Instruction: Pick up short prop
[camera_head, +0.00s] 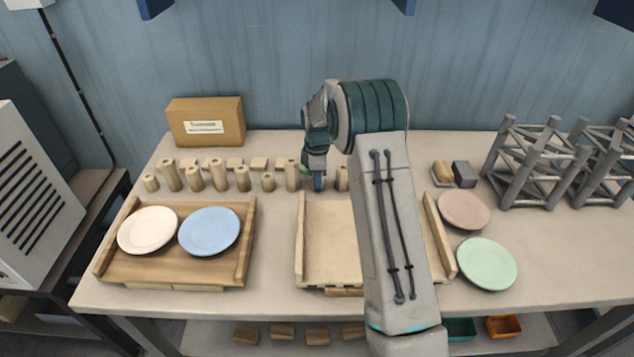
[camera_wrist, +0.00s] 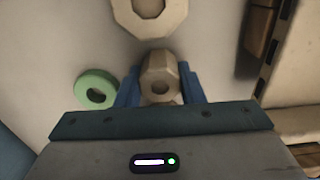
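My gripper (camera_head: 316,182) points down at the back of the table, at the right end of a row of wooden props. In the head view this prop is mostly hidden by my gripper. A larger holed prop (camera_wrist: 150,14) stands just beyond it. A green ring-shaped piece (camera_wrist: 82,92) lies left of the fingers.
Several wooden props (camera_head: 218,178) stand left of my gripper. A wooden tray (camera_head: 250,245) holds a white plate (camera_head: 147,230) and a blue plate (camera_head: 209,231). A second tray (camera_head: 300,250) is partly behind my arm. Pink (camera_head: 463,209) and green (camera_head: 486,263) plates and grey racks (camera_head: 535,165) are right.

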